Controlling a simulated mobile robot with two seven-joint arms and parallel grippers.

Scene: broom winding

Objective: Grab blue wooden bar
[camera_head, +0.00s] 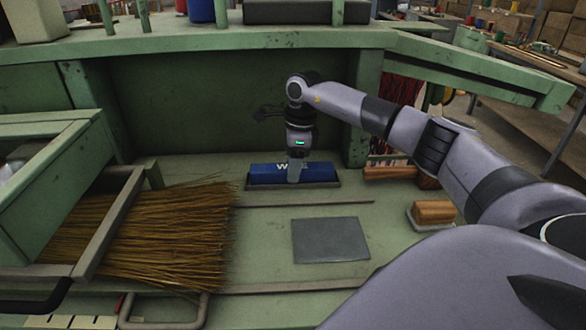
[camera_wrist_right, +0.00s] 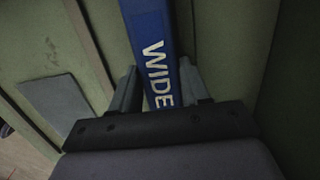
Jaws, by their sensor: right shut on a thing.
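The blue wooden bar (camera_head: 320,172) lies lengthwise in a low dark holder (camera_head: 262,187) at the back of the green bench. White lettering shows on it; in the right wrist view the bar (camera_wrist_right: 147,22) reads "WIDE". My right gripper (camera_head: 295,177) points down over the bar. In the right wrist view its two fingers (camera_wrist_right: 158,90) stand on either side of the bar, shut on it. Part of the lettering is hidden behind the gripper in the head view. My left gripper is out of view.
A bundle of brown bristles (camera_head: 165,230) fills the left of the bench beside a green frame (camera_head: 55,185). A flat grey plate (camera_head: 331,240) lies in front of the bar. A wooden-handled block (camera_head: 433,212) is at the right. A green back panel stands close behind the bar.

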